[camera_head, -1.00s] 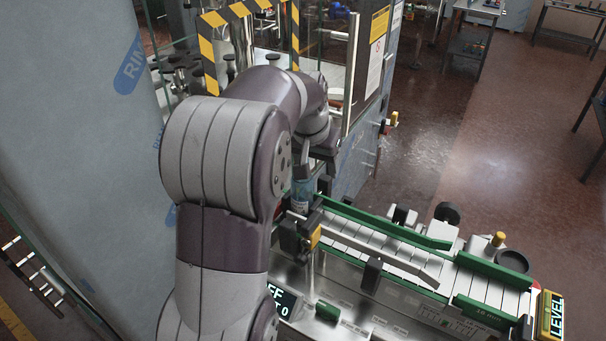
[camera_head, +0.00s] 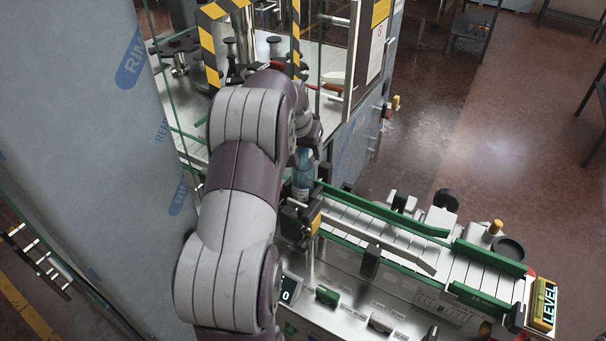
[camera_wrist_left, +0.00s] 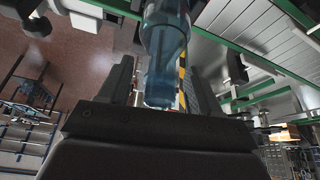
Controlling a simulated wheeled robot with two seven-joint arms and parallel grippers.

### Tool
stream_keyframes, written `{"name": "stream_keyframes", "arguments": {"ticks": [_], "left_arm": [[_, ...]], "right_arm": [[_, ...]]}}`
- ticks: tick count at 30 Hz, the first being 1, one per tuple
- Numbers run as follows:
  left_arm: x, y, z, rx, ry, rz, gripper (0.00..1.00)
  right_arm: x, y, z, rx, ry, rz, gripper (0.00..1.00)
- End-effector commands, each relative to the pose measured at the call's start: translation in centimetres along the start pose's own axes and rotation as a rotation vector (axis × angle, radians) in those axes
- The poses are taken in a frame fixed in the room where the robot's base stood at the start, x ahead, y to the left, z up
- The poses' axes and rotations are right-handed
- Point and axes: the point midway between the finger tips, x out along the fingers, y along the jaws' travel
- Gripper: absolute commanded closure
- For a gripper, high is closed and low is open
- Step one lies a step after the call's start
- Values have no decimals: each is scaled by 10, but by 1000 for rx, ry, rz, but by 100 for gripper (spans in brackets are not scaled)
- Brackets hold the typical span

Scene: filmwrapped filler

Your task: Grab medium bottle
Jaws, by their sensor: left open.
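My left gripper (camera_wrist_left: 162,82) is open, with one dark finger on each side of the bottle's narrow end. I cannot tell whether either finger touches it. In the head view the left gripper (camera_head: 311,143) is mostly hidden behind my wrist, just above the bottle. My right gripper is not in view.
The slatted conveyor (camera_head: 375,228) with green guide rails (camera_head: 385,210) runs right from the bottle. A black sensor bracket (camera_head: 297,220) stands close in front of the bottle. A glass-walled machine with a striped yellow-black frame (camera_head: 209,50) stands behind my arm.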

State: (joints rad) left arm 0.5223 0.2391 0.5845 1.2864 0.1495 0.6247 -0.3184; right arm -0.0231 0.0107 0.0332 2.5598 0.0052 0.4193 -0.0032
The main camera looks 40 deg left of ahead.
Motion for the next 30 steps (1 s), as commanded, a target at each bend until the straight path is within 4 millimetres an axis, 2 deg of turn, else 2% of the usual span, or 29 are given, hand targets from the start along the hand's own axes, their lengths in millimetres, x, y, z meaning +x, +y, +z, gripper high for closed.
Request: {"name": "stream_keyframes", "arguments": {"ticks": [5,11,20,23,27,29,30], "left_arm": [[1,0,0,0,1,0,36],[1,0,0,0,0,0,98],[-3,0,-2,0,2,0,100],[-18,0,-10,0,6,-1,100],[-52,0,-25,0,6,-1,100],[-65,0,-30,0,5,-1,100],[-75,0,-34,0,3,-1,100]], "right_arm": [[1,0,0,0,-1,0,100],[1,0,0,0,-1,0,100],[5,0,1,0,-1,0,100],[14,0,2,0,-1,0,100],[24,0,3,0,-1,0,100],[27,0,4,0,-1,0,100],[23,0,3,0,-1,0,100]]}}
